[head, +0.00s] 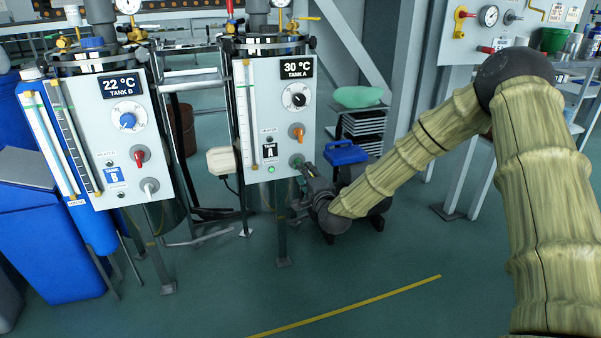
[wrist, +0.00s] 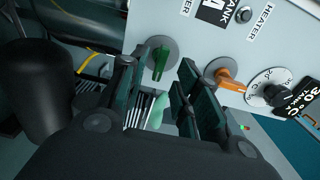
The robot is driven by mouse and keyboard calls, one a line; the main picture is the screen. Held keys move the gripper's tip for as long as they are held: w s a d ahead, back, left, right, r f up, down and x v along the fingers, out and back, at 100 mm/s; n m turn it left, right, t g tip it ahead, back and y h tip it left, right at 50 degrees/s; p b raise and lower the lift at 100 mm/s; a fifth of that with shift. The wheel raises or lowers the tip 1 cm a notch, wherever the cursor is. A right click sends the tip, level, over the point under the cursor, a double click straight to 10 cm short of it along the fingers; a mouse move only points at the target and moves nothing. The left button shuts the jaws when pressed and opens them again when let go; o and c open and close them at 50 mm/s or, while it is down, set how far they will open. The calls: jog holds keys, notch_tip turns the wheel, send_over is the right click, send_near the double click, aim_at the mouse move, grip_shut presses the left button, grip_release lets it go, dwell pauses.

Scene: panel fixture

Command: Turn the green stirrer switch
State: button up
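The green stirrer switch (wrist: 160,60) sits on a round grey plate on the light panel of tank A. In the wrist view it shows beyond and between my gripper's fingertips. In the head view the green switch (head: 296,160) is at the panel's lower right, partly hidden by my gripper. My gripper (wrist: 158,76) is open, with a clear gap between its dark fingers and nothing held. In the head view my gripper (head: 303,172) is close in front of the panel's lower right corner. Whether a finger touches the switch cannot be told.
On the same panel, the orange switch (head: 297,132) and the black dial (head: 298,97) are above the green switch. A small lit green lamp (head: 271,169) is to its left. The tank B panel (head: 80,110) stands further left. A blue-topped item (head: 345,152) is behind my gripper.

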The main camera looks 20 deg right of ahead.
jog(key=shift+w+a+b, duration=0.1)
jog(key=shift+w+b, duration=0.8)
jog(key=shift+w, duration=1.7)
grip_shut()
